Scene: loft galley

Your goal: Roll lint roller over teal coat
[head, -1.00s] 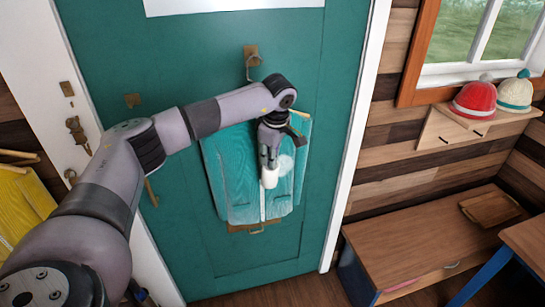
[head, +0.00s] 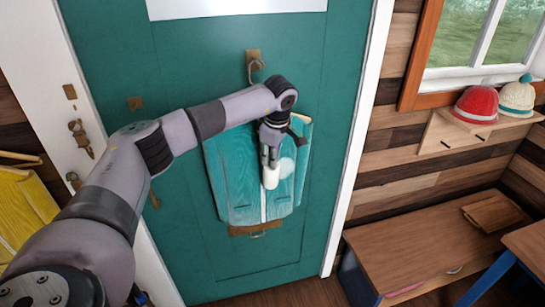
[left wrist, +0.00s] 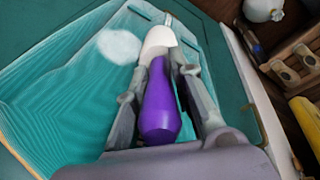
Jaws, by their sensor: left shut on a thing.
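The teal coat (head: 233,174) hangs on the green door from a hook (head: 256,68). It also fills much of the left wrist view (left wrist: 60,95). My left gripper (head: 270,160) is in front of the coat, shut on the lint roller (head: 271,178). In the left wrist view the roller's purple handle (left wrist: 160,105) lies between the fingers and its white head (left wrist: 158,41) points away over the coat. I cannot tell whether the head touches the cloth. A pale fuzzy patch (head: 286,167) shows on the coat beside the roller. My right gripper is not in view.
A yellow garment (head: 22,208) hangs at the left. A shelf (head: 440,132) with a red hat (head: 476,104) and a teal-and-white hat (head: 516,97) is on the right wall. A wooden bench (head: 410,250) stands below it. Floor shows in front of the door.

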